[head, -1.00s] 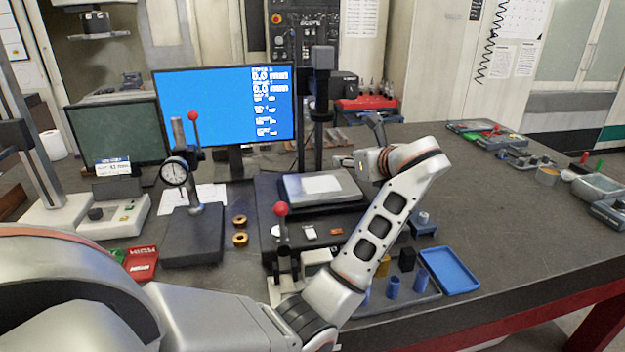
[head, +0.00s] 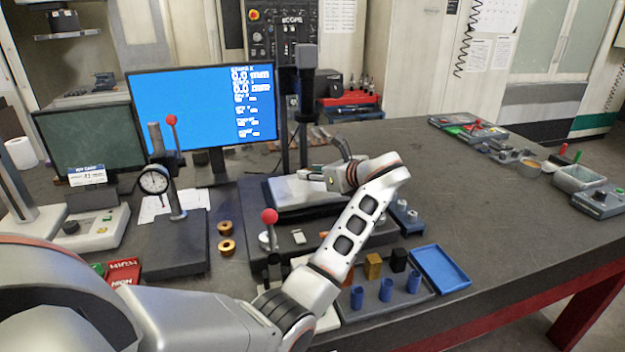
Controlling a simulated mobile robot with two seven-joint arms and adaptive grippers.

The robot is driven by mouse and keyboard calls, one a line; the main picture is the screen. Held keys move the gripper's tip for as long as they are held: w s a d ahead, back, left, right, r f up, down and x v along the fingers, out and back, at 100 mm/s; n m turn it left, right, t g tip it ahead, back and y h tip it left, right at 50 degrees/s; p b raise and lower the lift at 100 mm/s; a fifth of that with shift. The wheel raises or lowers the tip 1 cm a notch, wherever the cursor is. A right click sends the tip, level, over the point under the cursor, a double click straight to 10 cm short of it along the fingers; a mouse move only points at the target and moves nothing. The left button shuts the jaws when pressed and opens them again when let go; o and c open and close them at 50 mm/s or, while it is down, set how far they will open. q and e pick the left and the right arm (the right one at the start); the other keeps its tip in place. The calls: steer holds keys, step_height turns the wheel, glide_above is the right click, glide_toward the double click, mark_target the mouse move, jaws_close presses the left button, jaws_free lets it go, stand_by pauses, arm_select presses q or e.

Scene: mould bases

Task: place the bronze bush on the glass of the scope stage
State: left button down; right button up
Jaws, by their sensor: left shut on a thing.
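The scope stage, with its pale glass (head: 285,193), stands in front of the blue monitor, in the middle of the bench. My left gripper (head: 304,175) reaches over the back part of the glass, its fingers pointing left. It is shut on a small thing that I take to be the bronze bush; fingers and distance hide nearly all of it. I cannot tell whether it touches the glass. Two other bronze rings (head: 226,246) lie on the bench left of the stage. My right gripper is out of view.
A dial gauge stand (head: 180,245) is left of the stage, and a red-knobbed lever (head: 269,216) rises at its front left. A grey tray (head: 400,308) with blue cylinders and blocks and a blue tray (head: 440,268) lie at front right.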

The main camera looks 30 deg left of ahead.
arm_select(q)
steer(key=shift+f, duration=1.1)
steer(key=shift+f, duration=0.15)
steer(key=c, duration=1.6)
jaws_free()
steer(key=shift+c, duration=0.2)
